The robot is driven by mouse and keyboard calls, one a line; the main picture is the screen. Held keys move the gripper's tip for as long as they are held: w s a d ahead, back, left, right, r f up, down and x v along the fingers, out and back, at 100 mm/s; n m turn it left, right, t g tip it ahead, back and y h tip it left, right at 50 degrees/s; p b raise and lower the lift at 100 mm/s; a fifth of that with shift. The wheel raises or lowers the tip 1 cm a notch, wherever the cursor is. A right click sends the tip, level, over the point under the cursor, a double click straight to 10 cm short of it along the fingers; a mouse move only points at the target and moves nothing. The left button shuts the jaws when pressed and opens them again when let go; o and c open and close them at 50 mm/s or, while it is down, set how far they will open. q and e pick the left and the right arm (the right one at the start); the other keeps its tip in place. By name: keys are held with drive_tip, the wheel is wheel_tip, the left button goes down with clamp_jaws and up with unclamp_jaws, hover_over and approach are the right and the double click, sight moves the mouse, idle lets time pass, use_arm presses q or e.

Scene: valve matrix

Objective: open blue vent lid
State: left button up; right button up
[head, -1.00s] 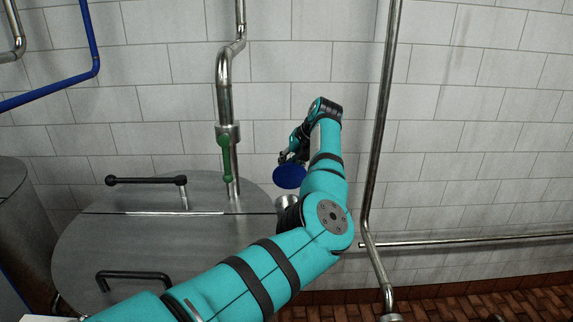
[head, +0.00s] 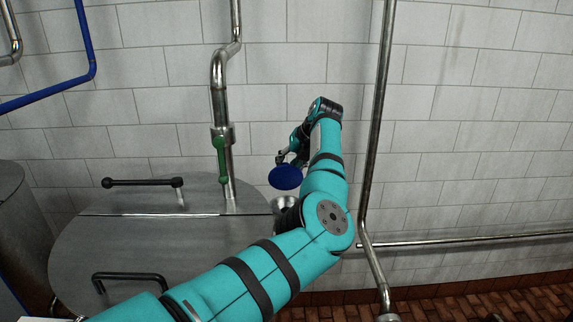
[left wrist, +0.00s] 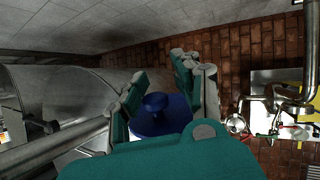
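The blue vent lid (head: 286,177) is a round disc at the right edge of the steel tank, in front of the tiled wall. It sits above a shiny metal vent neck (head: 284,203), partly hidden by my arm. My left gripper (head: 285,158) is just behind and above the lid. In the left wrist view the lid (left wrist: 170,124) shows its raised round knob (left wrist: 155,102). My left fingers (left wrist: 165,85) are spread apart, one on each side of the knob; I see no clear grip on it. My right gripper is not in view.
The steel tank top (head: 150,240) carries black bar handles (head: 142,182). A vertical pipe with a green valve handle (head: 222,160) rises left of the lid. Another steel pipe (head: 375,130) stands right of my arm. Brick floor (head: 480,302) is open at the lower right.

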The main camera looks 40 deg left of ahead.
use_arm(q)
drive_tip(key=shift+o, duration=1.2)
drive_tip(key=shift+s+a+f, duration=0.2)
drive_tip(key=shift+a, duration=0.2)
drive_tip(key=v, duration=1.2)
drive_tip(key=shift+w+r, duration=0.1)
